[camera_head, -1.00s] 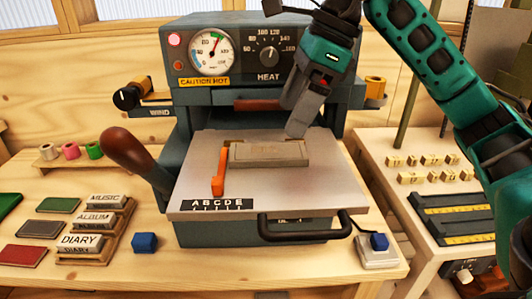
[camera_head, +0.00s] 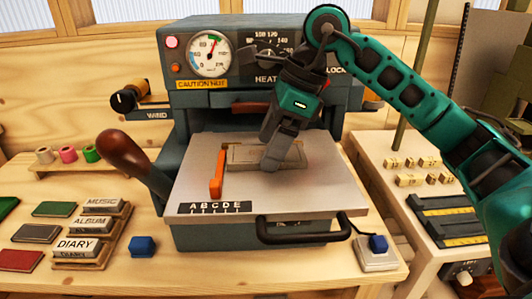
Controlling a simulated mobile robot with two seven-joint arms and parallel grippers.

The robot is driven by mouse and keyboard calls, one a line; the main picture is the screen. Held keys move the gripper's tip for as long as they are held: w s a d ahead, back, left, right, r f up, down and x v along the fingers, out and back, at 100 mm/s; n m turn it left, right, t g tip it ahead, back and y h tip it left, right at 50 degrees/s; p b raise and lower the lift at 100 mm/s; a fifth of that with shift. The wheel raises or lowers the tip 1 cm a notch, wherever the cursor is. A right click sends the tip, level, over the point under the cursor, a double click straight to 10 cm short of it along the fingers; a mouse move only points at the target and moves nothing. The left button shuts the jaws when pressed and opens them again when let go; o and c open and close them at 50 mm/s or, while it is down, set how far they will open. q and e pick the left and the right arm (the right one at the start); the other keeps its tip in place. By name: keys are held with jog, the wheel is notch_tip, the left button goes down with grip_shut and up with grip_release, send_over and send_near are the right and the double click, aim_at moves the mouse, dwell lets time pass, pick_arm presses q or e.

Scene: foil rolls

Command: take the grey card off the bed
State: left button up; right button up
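My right gripper (camera_head: 270,165) reaches down from the upper right. Its fingertips are over the right part of the card and hide some of it. The fingers line up in this view, so I cannot tell whether they are open, or whether they touch the card. My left gripper is not in view.
The press head with its gauge (camera_head: 209,54) stands behind the bed. A brown-knobbed lever (camera_head: 125,160) rises at the left, and a black handle (camera_head: 305,234) sticks out in front. Labelled blocks (camera_head: 84,247), a blue cube (camera_head: 143,246) and a blue-buttoned switch (camera_head: 377,245) flank the press.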

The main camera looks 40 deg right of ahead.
jog(key=c, duration=0.9)
